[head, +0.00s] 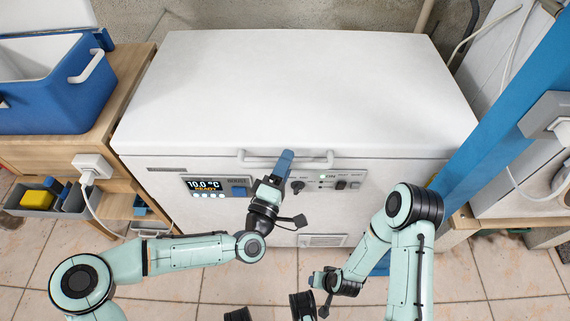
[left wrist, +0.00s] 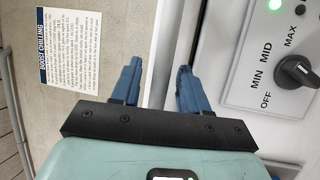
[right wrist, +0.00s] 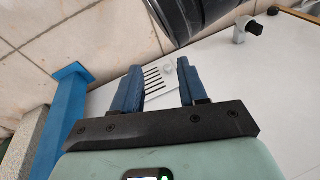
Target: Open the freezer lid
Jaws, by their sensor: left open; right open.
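The white chest freezer (head: 220,215) stands in front of me with its lid (head: 300,85) down. A pale bar handle (head: 248,161) runs along the lid's front edge. My left gripper (head: 286,157) is open, its blue fingers overlapping the middle of the handle in the head view. Whether they touch it cannot be told.
The freezer's front panel has a temperature display (head: 206,186) and a dial (head: 298,187). A blue cooler (head: 60,95) stands on a wooden bench (head: 120,105) at the left. A blue post (head: 500,115) rises at the right. The lid top is bare.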

